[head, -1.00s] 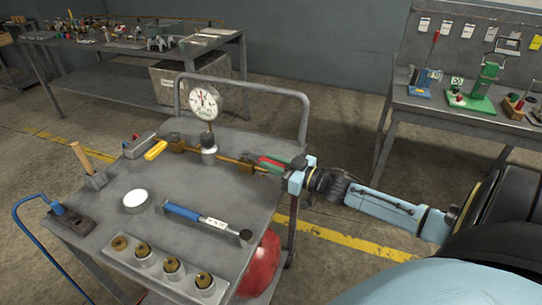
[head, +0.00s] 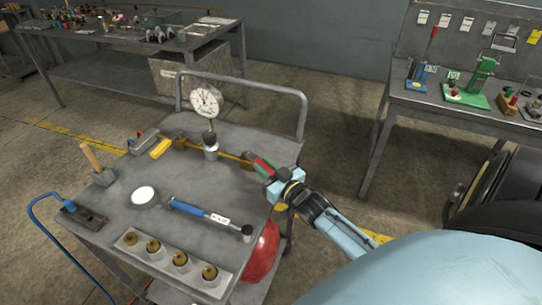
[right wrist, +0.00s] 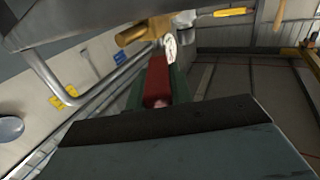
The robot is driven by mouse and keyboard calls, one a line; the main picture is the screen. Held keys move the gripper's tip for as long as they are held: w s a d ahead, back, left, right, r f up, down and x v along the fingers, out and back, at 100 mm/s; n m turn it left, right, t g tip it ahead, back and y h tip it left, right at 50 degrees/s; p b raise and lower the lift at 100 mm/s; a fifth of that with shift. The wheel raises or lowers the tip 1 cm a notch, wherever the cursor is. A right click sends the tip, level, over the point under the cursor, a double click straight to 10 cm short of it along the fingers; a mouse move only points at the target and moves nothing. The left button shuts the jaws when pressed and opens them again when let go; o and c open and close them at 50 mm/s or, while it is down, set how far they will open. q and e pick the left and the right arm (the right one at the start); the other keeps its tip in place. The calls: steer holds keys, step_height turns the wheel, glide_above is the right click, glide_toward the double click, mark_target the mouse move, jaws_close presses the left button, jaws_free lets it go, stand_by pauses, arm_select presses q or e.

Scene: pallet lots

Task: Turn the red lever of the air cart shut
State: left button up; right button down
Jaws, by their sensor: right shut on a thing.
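The air cart (head: 185,217) is a grey wheeled table with a brass pipe (head: 234,156) and a round white gauge (head: 206,100) on top. The red lever (head: 264,165) is at the right end of the pipe, by the cart's right edge. My right gripper (head: 262,166), with green fingers, is shut on the red lever, coming in from the lower right. In the right wrist view the red lever (right wrist: 157,88) lies between the green fingers, with the brass pipe beyond it. The fingers partly hide the lever. My left gripper is not in view.
On the cart top are a yellow-handled lever (head: 160,148), a mallet (head: 99,167), a blue-handled tool (head: 205,213) and a block with several brass fittings (head: 170,262). A red tank (head: 262,252) sits below. A workbench (head: 465,110) stands at the right.

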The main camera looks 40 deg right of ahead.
steer(key=shift+a+h, duration=0.15)
steer(key=shift+h, duration=0.15)
steer(key=c, duration=1.2)
jaws_free()
steer(key=shift+c, duration=0.2)
steer(key=s+p, duration=0.1)
steer(key=s, duration=1.2)
steer(key=shift+s+a, duration=0.2)
steer(key=shift+a, duration=0.15)
